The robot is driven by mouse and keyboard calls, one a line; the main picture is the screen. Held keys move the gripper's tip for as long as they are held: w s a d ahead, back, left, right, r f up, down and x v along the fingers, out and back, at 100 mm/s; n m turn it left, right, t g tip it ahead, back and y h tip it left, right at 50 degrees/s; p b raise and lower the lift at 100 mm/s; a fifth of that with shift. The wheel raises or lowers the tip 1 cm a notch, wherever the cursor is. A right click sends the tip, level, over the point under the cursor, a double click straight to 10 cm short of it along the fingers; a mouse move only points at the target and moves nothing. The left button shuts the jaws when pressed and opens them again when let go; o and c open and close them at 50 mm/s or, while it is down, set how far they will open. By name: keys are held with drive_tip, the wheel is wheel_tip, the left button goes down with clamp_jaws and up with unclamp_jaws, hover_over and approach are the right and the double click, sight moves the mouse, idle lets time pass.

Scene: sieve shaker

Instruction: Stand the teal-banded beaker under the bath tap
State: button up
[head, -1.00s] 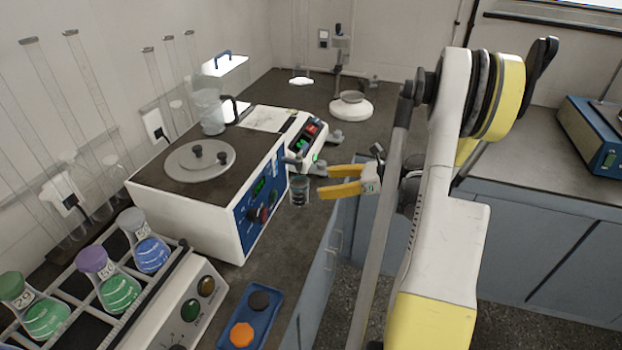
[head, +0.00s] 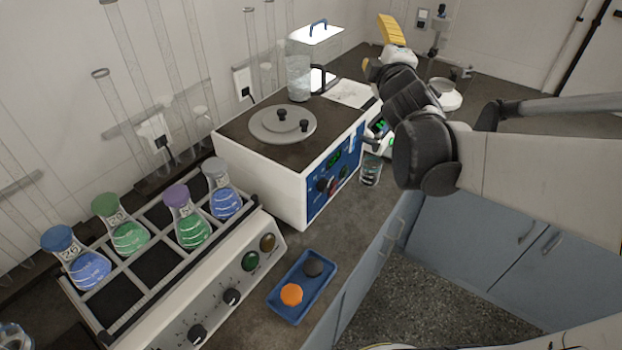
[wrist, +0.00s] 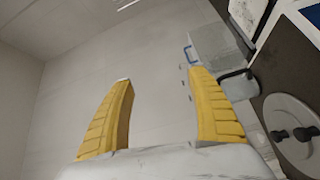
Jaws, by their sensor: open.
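A small clear beaker (head: 371,170) stands upright on the bench at the right front corner of the white water bath (head: 262,175). Its band colour is too small to make out. The bath's tap (head: 352,144) appears as a small fitting at that corner, close above the beaker; whether the beaker is exactly beneath it I cannot tell. My gripper (head: 391,30) is raised above and behind the beaker, well apart from it. In the wrist view my gripper (wrist: 160,76) is open, with nothing between its yellow fingers.
A clear jug (head: 298,78) stands on the bath behind its round lid (head: 283,125). A rack shaker (head: 215,272) with several flasks is at the front left. A blue tray (head: 320,268) with orange and black pieces lies in front of the bath. Tall glass tubes line the wall.

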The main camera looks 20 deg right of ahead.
drive_tip(key=s+a+f+m+g+y, duration=0.6)
drive_tip(key=s+a+f+m+g, duration=0.4)
drive_tip(key=s+a+f, duration=1)
drive_tip(key=a+m, duration=0.1)
drive_tip(key=a, duration=0.1)
drive_tip(key=shift+s+a+m+y, duration=0.25)
drive_tip(key=shift+a+m+y, duration=0.05)
drive_tip(key=shift+a+y, duration=0.1)
drive_tip(key=shift+d, duration=0.1)
